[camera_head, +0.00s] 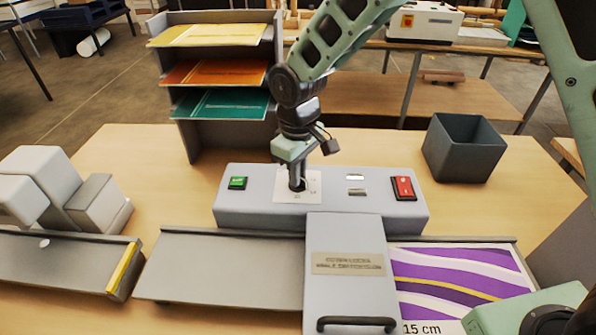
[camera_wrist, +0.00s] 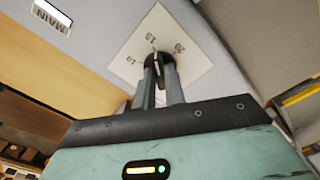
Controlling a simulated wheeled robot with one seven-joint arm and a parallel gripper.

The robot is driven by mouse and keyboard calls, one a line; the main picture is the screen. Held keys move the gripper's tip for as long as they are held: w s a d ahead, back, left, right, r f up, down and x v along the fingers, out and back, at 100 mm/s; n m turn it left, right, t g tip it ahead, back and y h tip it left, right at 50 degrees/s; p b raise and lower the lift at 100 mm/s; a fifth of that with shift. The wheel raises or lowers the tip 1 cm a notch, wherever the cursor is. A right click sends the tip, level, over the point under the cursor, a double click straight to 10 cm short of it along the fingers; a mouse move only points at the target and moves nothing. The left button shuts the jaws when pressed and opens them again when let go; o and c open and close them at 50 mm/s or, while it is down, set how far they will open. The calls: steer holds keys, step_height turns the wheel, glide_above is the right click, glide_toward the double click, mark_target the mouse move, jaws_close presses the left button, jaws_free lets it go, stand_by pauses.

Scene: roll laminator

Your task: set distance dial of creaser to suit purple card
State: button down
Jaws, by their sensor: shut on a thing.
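The creaser (camera_head: 250,212) is a grey machine on the table. Its distance dial is a dark knob (camera_wrist: 159,58) on a white scale plate (camera_head: 313,181), with 10, 15 and 20 readable in the wrist view. My gripper (camera_head: 297,184) comes down from above and is shut on the knob, one finger on each side, in the wrist view (camera_wrist: 159,78) too. A pale line on the knob seems to point near 15, but the fingers partly hide the knob. The purple card (camera_head: 450,270), with white and yellow waves, lies right of the cover and is marked 15 cm.
A green button (camera_head: 237,183) and a red switch (camera_head: 403,188) flank the dial. A handled cover (camera_head: 350,290) fronts the machine. A paper shelf (camera_head: 222,75) stands behind left, a dark bin (camera_head: 464,150) behind right. The left tray (camera_head: 215,270) is bare.

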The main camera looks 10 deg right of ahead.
steer(key=shift+w+r+n, duration=0.1)
steer(key=shift+n, duration=0.2)
stand_by(0.4)
steer(key=c, duration=1.5)
jaws_free()
steer(key=shift+o, duration=0.2)
step_height(320, 180, up, 17)
steer(key=b, duration=0.3)
steer(key=shift+r+b, duration=0.2)
steer(key=shift+b, duration=0.15)
steer(key=s+d+f, duration=0.2)
steer(key=s+f, duration=0.2)
steer(key=s, duration=0.4)
steer(key=s+d+f+m+b, duration=0.1)
steer(key=s+f, duration=0.3)
steer(key=s, duration=0.5)
steer(key=s+d+f+m, duration=0.1)
steer(key=s+d+f, duration=0.2)
steer(key=s, duration=0.6)
steer(key=shift+d+f+y+b, duration=0.3)
steer(key=shift+d+f+b, duration=0.1)
steer(key=shift+f, duration=0.2)
